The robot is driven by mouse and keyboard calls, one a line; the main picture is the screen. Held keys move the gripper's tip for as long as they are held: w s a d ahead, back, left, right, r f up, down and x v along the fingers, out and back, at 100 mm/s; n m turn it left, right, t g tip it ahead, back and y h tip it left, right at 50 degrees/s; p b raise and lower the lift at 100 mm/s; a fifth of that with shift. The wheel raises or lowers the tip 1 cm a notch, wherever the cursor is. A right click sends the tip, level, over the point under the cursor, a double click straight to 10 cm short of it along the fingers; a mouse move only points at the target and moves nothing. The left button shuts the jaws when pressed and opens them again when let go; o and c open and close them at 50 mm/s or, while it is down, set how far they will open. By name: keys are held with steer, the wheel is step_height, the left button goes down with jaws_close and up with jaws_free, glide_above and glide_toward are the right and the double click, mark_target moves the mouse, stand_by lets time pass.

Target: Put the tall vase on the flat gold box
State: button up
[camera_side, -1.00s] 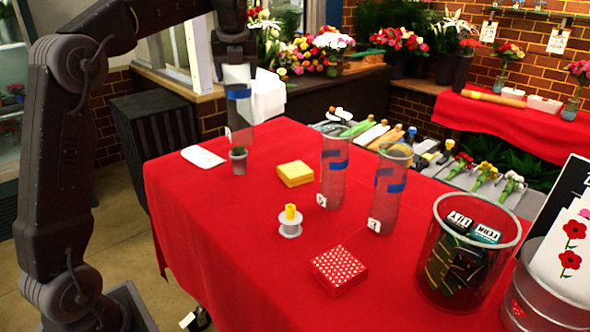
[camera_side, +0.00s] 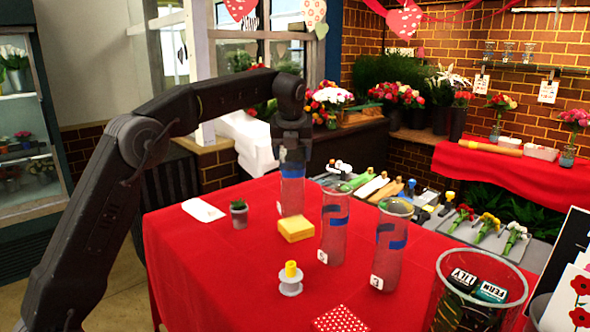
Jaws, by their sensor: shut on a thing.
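My gripper (camera_side: 291,150) points down and is shut on the upper part of a clear tall vase (camera_side: 291,197) with a blue band. The vase is upright. The flat gold box (camera_side: 296,230) lies on the red tablecloth. The vase's lower end shows right at the box's back edge; I cannot tell whether it is above, behind or touching the box. Two similar clear vases with blue bands stand to the right, one near the box (camera_side: 333,238) and one farther right (camera_side: 388,255).
A small potted plant (camera_side: 239,214) and a white card (camera_side: 203,210) lie left of the box. A spool with a yellow top (camera_side: 290,279) and a red dotted box (camera_side: 340,320) are in front. A clear bin (camera_side: 478,290) stands at right. Bare red cloth lies at front left.

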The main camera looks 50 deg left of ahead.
mark_target(295, 168)
steer(key=shift+w+d+f, duration=0.25)
steer(key=shift+d+f, duration=0.05)
steer(key=shift+f, duration=1.95)
steer(key=o, duration=1.7)
steer(key=shift+f, duration=0.1)
steer(key=shift+c, duration=0.2)
